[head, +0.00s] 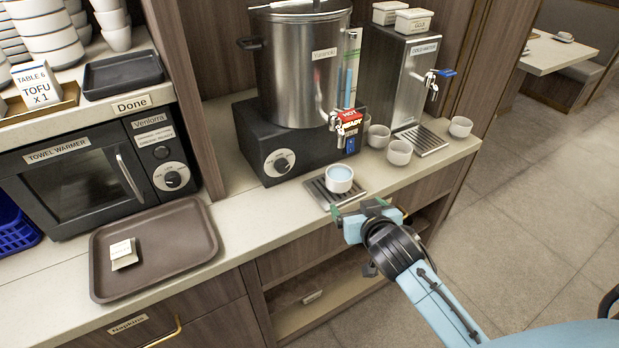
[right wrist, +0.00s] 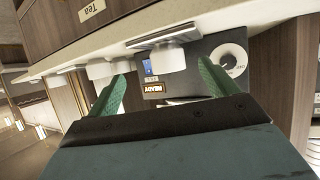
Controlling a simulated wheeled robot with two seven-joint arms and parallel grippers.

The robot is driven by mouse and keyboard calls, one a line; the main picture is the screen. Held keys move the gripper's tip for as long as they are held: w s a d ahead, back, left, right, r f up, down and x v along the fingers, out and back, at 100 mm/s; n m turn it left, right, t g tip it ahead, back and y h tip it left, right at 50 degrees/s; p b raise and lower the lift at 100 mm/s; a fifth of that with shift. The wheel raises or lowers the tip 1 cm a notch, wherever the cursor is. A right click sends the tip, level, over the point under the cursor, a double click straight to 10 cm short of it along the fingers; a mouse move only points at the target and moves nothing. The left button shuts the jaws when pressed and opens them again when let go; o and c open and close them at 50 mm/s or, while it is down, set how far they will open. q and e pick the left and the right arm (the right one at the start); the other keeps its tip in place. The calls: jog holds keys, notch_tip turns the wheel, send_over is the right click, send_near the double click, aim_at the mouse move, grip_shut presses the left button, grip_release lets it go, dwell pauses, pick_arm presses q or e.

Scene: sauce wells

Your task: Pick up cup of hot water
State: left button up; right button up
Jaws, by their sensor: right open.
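A white cup (head: 340,184) filled with bluish water stands upright on the drip tray (head: 317,190) under the spout of the hot water urn (head: 300,65). My right gripper (head: 360,208) is open and empty, at the counter's front edge, just in front of and slightly right of the cup, apart from it. In the right wrist view, which is upside down, the cup (right wrist: 168,58) shows between the two green fingertips (right wrist: 163,68), beyond them. The drip tray (right wrist: 165,38) lies under it. My left gripper is not in view.
Several empty cups (head: 399,153) stand right of the urn. A cold water dispenser (head: 400,75) with its own grate (head: 421,141) is behind them. A brown tray (head: 190,262) with a small card lies at left, below the towel warmer (head: 75,170). Counter between is clear.

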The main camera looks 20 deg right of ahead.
notch_tip(320, 180, up, 2)
send_near(336, 174)
jog(key=shift+w+d+f+t+b, duration=0.2)
jog(key=shift+w+f, duration=0.15)
jog(key=shift+w, duration=0.15)
jog(key=shift+w+d+f+t+b, duration=0.1)
jog(key=shift+w+f+b, duration=0.15)
jog(key=shift+w, duration=0.2)
jog(key=shift+b+x, duration=0.3)
jog(key=shift+x, duration=2.35)
jog(key=shift+f, duration=0.15)
jog(key=shift+s, duration=0.1)
jog(key=c, duration=1.1)
jog(key=shift+c, duration=0.5)
